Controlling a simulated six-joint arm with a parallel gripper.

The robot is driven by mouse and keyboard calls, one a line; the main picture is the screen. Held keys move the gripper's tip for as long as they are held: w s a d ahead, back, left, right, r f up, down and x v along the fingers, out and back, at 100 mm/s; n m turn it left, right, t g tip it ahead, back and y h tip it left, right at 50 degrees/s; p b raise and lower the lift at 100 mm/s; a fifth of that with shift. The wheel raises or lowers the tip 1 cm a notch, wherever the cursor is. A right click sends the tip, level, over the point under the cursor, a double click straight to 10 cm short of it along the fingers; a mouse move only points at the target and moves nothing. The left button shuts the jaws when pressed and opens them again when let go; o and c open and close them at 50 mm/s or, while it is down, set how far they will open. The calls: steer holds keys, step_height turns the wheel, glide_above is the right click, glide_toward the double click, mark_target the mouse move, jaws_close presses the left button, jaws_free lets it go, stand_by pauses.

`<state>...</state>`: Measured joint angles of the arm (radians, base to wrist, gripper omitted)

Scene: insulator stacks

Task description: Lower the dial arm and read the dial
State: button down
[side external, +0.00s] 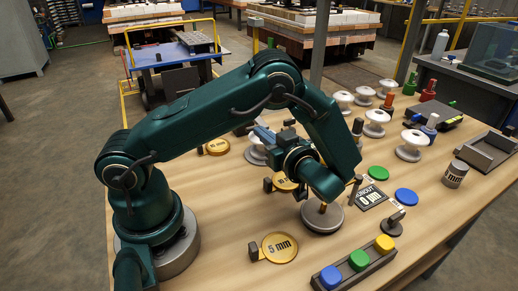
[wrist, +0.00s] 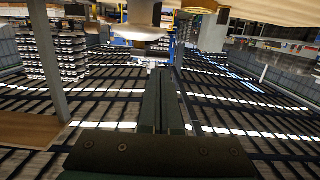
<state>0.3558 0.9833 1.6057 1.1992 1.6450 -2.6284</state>
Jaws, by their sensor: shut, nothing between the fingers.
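My gripper (side external: 263,132) is held above the bench, pointing to the back left, with its dark fingers shut and empty in the wrist view (wrist: 163,88). It is apart from the measuring things. A round grey turntable (side external: 322,216) with a short orange-brown post stands below my wrist. To its right lies a dark plate marked "RUNOUT 0 mm" (side external: 369,196). A small dark stand with a pale top (side external: 394,222) is beside the plate; it may be the dial. A thin grey post (side external: 355,187) rises at the plate's left. I cannot tell which piece is the dial arm.
White insulators (side external: 376,118) stand at the back right; one shows upside down in the wrist view (wrist: 140,30). A yellow "5 mm" disc (side external: 279,247) lies in front. A tray with blue, green and yellow buttons (side external: 358,262) is at the front edge. Bare wood (side external: 225,215) is at left.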

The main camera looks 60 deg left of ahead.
steer(key=d+m, duration=0.1)
steer(key=m, duration=1)
steer(key=d+f+m, duration=0.1)
steer(key=m, duration=1)
steer(key=s+d+m, duration=0.1)
steer(key=d+m, duration=0.1)
steer(key=m, duration=0.9)
steer(key=shift+f+m+g, duration=0.3)
steer(key=shift+d+f+m, duration=0.25)
steer(key=shift+d+m, duration=0.1)
steer(key=shift+m, duration=0.75)
steer(key=shift+d+f, duration=0.1)
steer(key=shift+f, duration=0.05)
steer(key=a, duration=0.6)
steer(key=a+f, duration=0.1)
steer(key=a, duration=0.2)
steer(key=shift+a+f, duration=0.1)
steer(key=shift+a, duration=0.25)
